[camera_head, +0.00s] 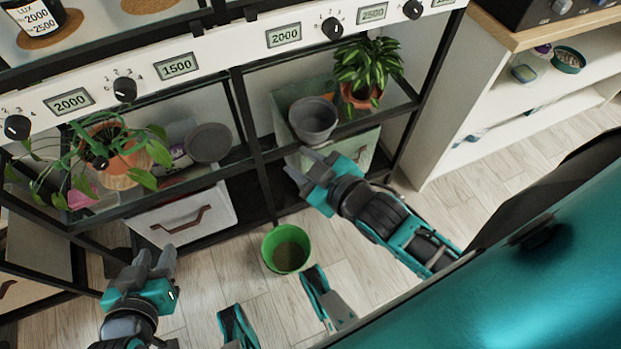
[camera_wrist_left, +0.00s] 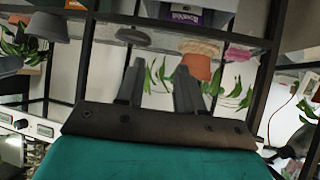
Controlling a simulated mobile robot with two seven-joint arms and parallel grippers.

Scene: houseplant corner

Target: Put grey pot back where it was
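The grey pot (camera_head: 313,119) stands upright on the right part of the shelf, just left of a leafy plant in a terracotta pot (camera_head: 361,96). It also appears upside down at the upper left of the left wrist view (camera_wrist_left: 47,26). My right gripper (camera_head: 303,164) is open and empty, in front of the shelf edge and below the grey pot in the picture, apart from it. My left gripper (camera_head: 156,261) is open and empty, lower left, in front of the white drawer. Its spread fingers also show in the left wrist view (camera_wrist_left: 158,82).
A grey round dish (camera_head: 208,142) and a trailing plant in a terracotta pot (camera_head: 117,160) occupy the left shelf part. A green bucket (camera_head: 287,249) stands on the floor. A black post (camera_head: 249,115) divides the shelf. A white shelf unit (camera_head: 470,100) stands at right.

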